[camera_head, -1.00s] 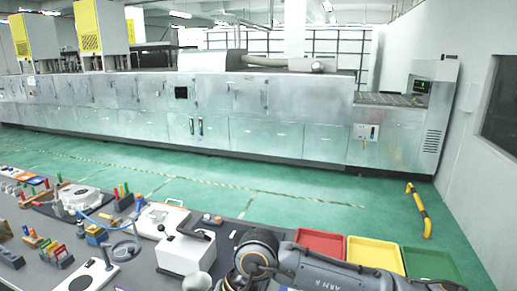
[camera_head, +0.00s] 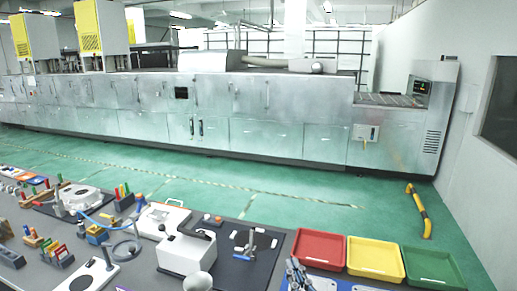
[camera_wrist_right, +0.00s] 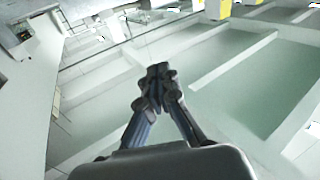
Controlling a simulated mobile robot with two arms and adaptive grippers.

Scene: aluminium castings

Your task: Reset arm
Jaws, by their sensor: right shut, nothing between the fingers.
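My right gripper (camera_head: 297,272) shows at the bottom edge of the head view, in front of the red tray. In the right wrist view its two fingers (camera_wrist_right: 158,74) meet at the tips, with nothing between them. The rest of my right arm is out of the head view. My left gripper is not in view.
Red (camera_head: 319,248), yellow (camera_head: 375,259) and green (camera_head: 432,267) trays stand at the table's right end. A dark mat (camera_head: 232,273) bears a metal fixture (camera_head: 248,243), beside a white box-shaped device (camera_head: 186,251). Several tools and small racks crowd the left. Green floor lies beyond.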

